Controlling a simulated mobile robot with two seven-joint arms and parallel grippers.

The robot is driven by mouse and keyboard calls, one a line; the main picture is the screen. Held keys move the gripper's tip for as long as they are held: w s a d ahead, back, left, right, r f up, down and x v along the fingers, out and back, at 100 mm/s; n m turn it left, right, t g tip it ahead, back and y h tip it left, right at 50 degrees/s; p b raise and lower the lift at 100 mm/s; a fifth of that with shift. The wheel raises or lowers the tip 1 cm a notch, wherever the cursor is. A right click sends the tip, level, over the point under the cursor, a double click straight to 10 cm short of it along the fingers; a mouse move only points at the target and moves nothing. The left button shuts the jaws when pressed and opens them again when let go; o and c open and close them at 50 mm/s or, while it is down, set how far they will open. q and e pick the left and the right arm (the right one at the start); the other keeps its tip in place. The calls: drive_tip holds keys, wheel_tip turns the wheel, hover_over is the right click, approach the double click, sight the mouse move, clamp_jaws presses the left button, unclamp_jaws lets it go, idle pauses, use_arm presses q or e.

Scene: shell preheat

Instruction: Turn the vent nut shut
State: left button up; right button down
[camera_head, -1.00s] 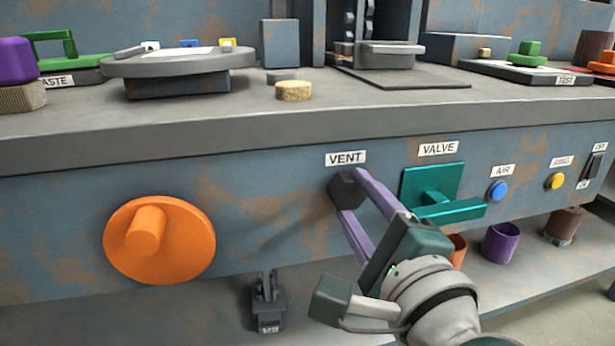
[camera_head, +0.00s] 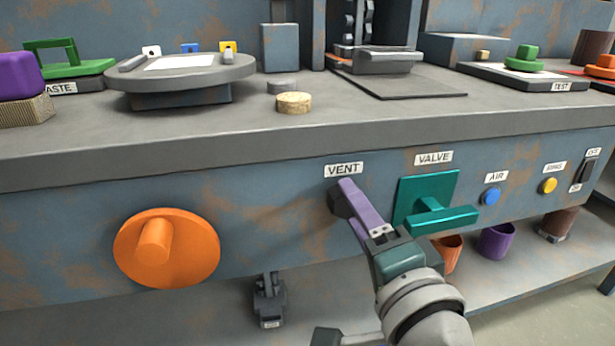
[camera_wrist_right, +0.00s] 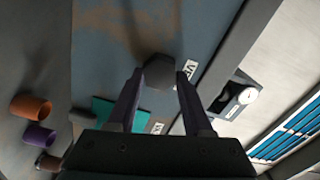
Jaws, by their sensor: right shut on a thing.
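The vent nut is a dark grey nut (camera_head: 336,203) on the bench's front panel, just below the VENT label (camera_head: 343,169). In the head view the fingers of my right gripper (camera_head: 350,205) cover much of it. In the right wrist view the nut (camera_wrist_right: 159,71) sits between the tips of the two purple fingers of the right gripper (camera_wrist_right: 160,82). The right gripper is shut on the nut, its wrist rolled.
A teal valve handle (camera_head: 440,216) on a square plate stands close right of my right gripper. A large orange knob (camera_head: 165,248) is to the left. Blue (camera_head: 491,197) and yellow (camera_head: 549,185) buttons sit further right. Cups stand on the shelf below.

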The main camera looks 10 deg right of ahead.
idle(0.4)
drive_tip(key=shift+c, duration=1.5)
unclamp_jaws()
drive_tip(key=shift+s, duration=0.1)
drive_tip(key=s+p, duration=0.2)
drive_tip(key=s, duration=0.7)
drive_tip(key=shift+s+d, duration=0.2)
drive_tip(key=shift+s, duration=0.2)
